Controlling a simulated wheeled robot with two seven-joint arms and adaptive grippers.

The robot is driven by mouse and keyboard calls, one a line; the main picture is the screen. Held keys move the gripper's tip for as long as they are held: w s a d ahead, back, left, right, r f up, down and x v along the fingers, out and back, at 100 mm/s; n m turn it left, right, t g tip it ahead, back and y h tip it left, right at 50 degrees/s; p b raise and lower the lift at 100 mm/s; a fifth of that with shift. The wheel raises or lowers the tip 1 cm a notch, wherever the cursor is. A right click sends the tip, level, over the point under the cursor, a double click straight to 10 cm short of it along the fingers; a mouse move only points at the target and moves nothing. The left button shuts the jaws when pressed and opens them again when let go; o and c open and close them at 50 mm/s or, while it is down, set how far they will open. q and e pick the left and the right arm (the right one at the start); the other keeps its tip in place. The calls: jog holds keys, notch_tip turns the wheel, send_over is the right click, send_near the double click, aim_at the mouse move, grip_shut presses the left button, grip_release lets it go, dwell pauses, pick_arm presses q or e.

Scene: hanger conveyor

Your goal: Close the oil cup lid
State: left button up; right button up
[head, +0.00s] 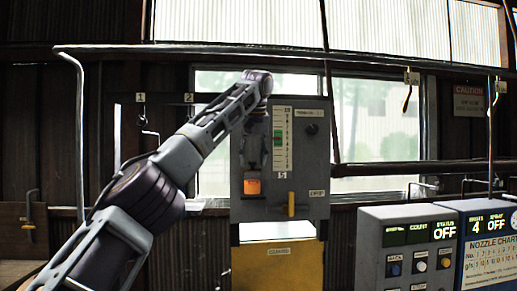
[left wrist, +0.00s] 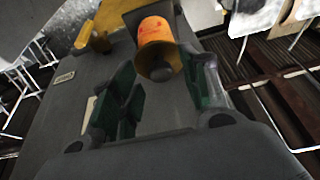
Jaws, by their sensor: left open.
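The oil cup (head: 252,187) is a small orange cylinder low on the grey panel. In the left wrist view the orange cup (left wrist: 157,32) has a dark, brownish cone-shaped lid or cap (left wrist: 161,67) on its end towards me. I cannot tell whether this lid is fully seated. My left gripper (head: 254,158) points down along the panel, just above the cup. Its green-padded fingers stand apart, one on each side of the cap's line, with nothing held. Contact with the cap cannot be made out. My right gripper is not in view.
A yellow handle (head: 290,205) sticks out right of the cup. A scale (head: 281,140) and a black knob (head: 312,129) are higher on the grey panel (head: 318,165). Control boxes (head: 408,215) stand at the right. A grey rail (head: 80,140) runs at the left.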

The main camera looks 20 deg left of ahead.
aim_at(254, 170)
pick_arm(q)
jog(key=shift+v, duration=1.9)
jog(key=shift+s+d+r, duration=0.2)
jog(key=shift+s+r, duration=0.1)
jog(key=shift+r, duration=0.05)
jog(key=shift+s, duration=0.1)
jog(key=s+d, duration=0.6)
jog(key=s, duration=0.3)
jog(key=shift+f, duration=0.4)
jog(key=shift+d+f, duration=0.1)
jog(key=shift+d, duration=0.05)
